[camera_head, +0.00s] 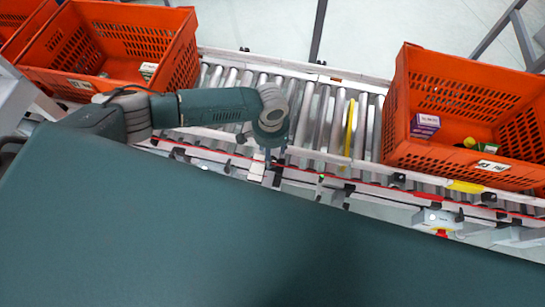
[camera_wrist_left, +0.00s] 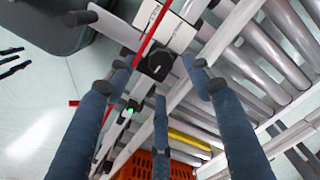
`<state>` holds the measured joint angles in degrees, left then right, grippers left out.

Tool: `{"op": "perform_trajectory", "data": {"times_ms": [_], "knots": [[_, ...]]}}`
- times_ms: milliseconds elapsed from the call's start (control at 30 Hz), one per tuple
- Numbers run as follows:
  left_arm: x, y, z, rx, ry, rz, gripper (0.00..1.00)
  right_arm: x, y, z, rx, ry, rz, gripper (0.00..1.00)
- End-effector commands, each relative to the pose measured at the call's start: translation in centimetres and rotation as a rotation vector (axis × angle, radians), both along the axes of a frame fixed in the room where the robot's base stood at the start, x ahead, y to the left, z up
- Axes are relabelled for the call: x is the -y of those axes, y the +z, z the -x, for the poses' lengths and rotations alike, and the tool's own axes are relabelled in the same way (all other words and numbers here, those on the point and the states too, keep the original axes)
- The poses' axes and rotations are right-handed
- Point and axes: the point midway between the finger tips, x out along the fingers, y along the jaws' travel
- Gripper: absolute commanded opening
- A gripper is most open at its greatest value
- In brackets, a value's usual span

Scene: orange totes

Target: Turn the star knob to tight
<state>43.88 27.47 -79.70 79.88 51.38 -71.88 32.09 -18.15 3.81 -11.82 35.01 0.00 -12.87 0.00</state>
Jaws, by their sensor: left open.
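A dark round knob (camera_wrist_left: 157,64) sits on a pale plate at the conveyor's side, in the upper middle of the left wrist view. A small light mark shows on it; its star shape and any tight label cannot be made out. My left gripper (camera_wrist_left: 163,78) is open, its blue-grey fingers spread around the knob in that view, with nothing held. Whether any finger touches the knob cannot be told. In the head view my left gripper (camera_head: 268,152) points down over the conveyor's near rail and hides the knob. My right gripper is not in view.
A roller conveyor (camera_head: 313,115) runs across, with a yellow strip (camera_head: 349,128) on it. An orange tote (camera_head: 440,85) holding small boxes stands at right; another orange tote (camera_head: 130,40) stands at left. A red line runs along the near rail.

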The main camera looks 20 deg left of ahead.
Motion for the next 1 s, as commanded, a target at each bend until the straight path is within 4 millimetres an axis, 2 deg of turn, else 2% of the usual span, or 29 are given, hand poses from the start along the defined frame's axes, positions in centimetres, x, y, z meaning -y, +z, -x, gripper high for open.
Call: {"op": "perform_trajectory", "data": {"times_ms": [33,133,300,433,700,767,933,1000], "knots": [[0.0,-1.1,0.0,-0.001,0.0,-0.002,0.51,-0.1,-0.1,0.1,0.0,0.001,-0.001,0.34],[0.0,-2.9,0.0,-0.001,0.001,-0.001,0.51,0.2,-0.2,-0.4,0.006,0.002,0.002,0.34],[0.0,-5.1,0.0,-0.001,0.0,-0.001,0.51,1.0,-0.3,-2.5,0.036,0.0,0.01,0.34],[0.0,-5.8,0.0,0.001,0.0,-0.001,0.51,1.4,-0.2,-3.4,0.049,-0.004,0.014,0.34],[0.0,-5.9,0.0,0.002,-0.001,0.001,0.51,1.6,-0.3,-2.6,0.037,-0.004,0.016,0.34],[0.0,-5.9,0.0,0.002,-0.001,0.001,0.41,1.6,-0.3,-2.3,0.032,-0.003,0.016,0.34],[0.0,-5.8,0.0,0.002,-0.001,0.001,0.07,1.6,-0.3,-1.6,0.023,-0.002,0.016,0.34],[0.0,-5.8,0.0,0.002,-0.001,0.001,0.06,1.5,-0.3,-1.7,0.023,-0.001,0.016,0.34]]}}
